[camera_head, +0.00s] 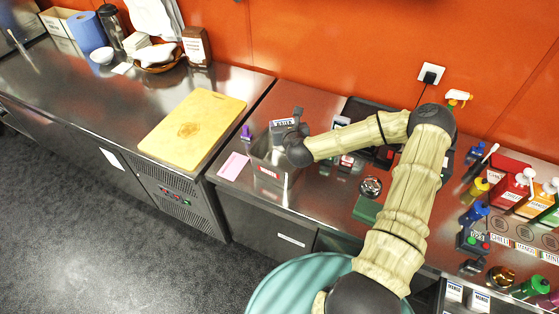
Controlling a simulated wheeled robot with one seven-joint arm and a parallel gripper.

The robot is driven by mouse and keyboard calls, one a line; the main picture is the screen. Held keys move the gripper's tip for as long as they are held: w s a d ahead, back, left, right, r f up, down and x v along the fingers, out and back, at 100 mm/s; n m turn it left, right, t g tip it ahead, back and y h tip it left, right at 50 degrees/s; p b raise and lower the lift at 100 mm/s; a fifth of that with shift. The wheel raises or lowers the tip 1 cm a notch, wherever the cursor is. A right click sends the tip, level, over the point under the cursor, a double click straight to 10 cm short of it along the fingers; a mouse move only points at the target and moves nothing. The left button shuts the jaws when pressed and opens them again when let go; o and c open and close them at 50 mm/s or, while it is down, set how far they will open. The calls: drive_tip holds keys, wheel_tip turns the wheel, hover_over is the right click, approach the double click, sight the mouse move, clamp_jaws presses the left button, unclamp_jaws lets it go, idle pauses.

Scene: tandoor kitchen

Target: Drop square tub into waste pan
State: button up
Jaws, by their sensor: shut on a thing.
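A small grey square tub (281,126) with a pale, dark-lettered label is at my gripper (291,135), over the far side of the waste pan. My gripper is shut on it; the fingers are small here and partly hidden by the dark wrist. The waste pan (268,173) is a steel bin with a red and white label on its front, standing at the left front of the right-hand counter. My wrist covers the pan's right side, and its inside is mostly hidden. I cannot tell how high the tub is above the rim.
A pink card (234,165) and a purple bottle (246,132) are left of the pan. A dark tray (366,112) is behind my forearm. A green box (367,209) and a round metal item (371,186) are to the right. A cutting board (193,128) lies on the left counter.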

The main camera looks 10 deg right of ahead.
drive_tip(key=shift+f+b, duration=2)
drive_tip(key=shift+f, duration=0.9)
drive_tip(key=o, duration=1.2)
drive_tip(key=shift+s, duration=0.1)
drive_tip(key=v, duration=1.1)
drive_tip(key=shift+s+d+r, duration=0.1)
drive_tip(key=shift+s+r, duration=0.05)
drive_tip(key=shift+r, duration=0.4)
drive_tip(key=shift+d+p, duration=0.1)
drive_tip(key=shift+p, duration=0.35)
